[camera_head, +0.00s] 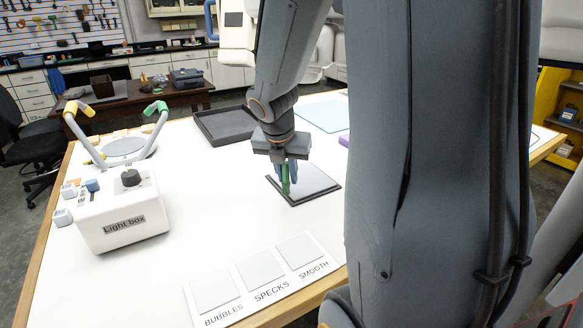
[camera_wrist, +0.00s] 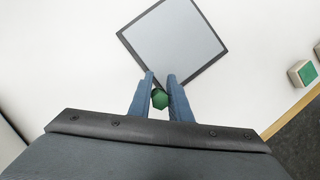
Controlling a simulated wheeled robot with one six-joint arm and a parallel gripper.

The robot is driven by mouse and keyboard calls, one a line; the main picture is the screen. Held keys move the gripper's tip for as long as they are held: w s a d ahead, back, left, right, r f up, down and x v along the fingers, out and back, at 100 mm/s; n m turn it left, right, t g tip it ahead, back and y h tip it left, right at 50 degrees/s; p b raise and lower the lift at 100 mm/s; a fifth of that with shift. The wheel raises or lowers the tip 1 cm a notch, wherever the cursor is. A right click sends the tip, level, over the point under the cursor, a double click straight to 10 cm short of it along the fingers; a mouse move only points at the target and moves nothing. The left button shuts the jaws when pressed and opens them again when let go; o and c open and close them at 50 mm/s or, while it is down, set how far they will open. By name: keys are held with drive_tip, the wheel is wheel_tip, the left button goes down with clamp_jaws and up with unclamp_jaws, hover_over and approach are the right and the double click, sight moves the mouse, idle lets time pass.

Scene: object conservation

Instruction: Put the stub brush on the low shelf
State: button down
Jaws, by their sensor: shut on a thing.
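My gripper (camera_head: 285,184) is over the white table, at the dark-framed pale square plate (camera_head: 318,180). Its blue fingers are shut on a slim green rod-like thing (camera_head: 286,178), held roughly upright. In the wrist view the thing shows as a green faceted end (camera_wrist: 160,98) between the fingers (camera_wrist: 160,78). No bristles show, so I cannot tell for sure that it is the stub brush. I cannot tell whether its lower end touches the plate. No shelf clearly marked as the low shelf is in view.
A white light box (camera_head: 122,215) stands at the left. A dark tray (camera_head: 226,124) lies behind my gripper. A labelled sample card (camera_head: 262,282) lies at the front edge. A yellow shelf unit (camera_head: 553,104) stands beyond the table at right.

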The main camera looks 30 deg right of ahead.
drive_tip(key=shift+w+d, duration=0.4)
drive_tip(key=shift+d, duration=0.1)
drive_tip(key=shift+w+d+f+p, duration=0.25)
drive_tip(key=shift+w+d, duration=0.25)
drive_tip(key=shift+d, duration=0.05)
drive_tip(key=shift+w+d+f+p, duration=0.2)
drive_tip(key=shift+w+d, duration=0.25)
drive_tip(key=shift+d, duration=0.1)
drive_tip(key=shift+f, duration=0.3)
drive_tip(key=shift+a+f, duration=0.1)
drive_tip(key=shift+f, duration=0.1)
drive_tip(key=c, duration=1.6)
unclamp_jaws()
drive_tip(key=shift+c, duration=0.2)
